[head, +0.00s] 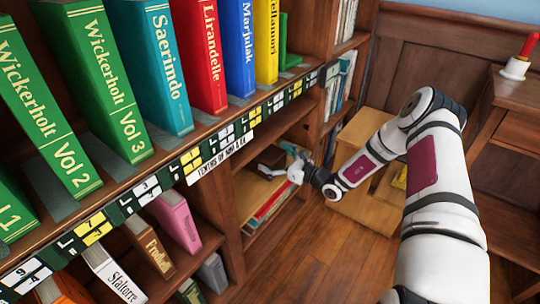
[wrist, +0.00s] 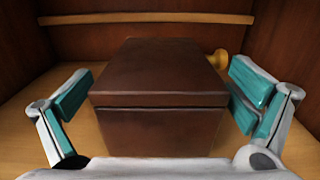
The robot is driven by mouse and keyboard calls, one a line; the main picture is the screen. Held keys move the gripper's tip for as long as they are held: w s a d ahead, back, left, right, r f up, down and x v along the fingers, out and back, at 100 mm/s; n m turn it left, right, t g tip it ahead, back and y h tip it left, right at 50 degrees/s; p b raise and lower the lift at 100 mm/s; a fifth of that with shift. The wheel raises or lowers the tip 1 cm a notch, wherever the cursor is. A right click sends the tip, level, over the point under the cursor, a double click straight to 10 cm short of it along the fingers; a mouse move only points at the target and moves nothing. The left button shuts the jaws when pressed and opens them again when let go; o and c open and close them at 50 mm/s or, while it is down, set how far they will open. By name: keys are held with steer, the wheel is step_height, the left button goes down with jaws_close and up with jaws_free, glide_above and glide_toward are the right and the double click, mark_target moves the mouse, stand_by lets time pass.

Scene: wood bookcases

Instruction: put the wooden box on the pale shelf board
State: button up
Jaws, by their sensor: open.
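The wooden box (wrist: 160,120) is dark brown with a lid seam. It sits upright on the pale shelf board (wrist: 30,125), between the two teal finger pads of my gripper (wrist: 160,92). The fingers are open, with a gap on each side of the box. In the head view the box (head: 271,157) is a small dark shape inside a low bookcase bay, on the pale shelf board (head: 250,192). My gripper (head: 297,172) reaches into that bay from the right. The box's far side is hidden.
A gold knob-like object (wrist: 218,59) stands behind the box at the right. A pale rail (wrist: 150,19) crosses the bay's back wall. Large books (head: 200,55) fill the upper shelf. A wooden desk (head: 505,130) stands at right. The floor (head: 330,255) is clear in front.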

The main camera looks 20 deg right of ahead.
steer(key=p+v, duration=0.2)
steer(key=v, duration=0.8)
steer(key=shift+s+d+p, duration=0.2)
steer(key=shift+s+p, duration=0.1)
steer(key=shift+p, duration=0.1)
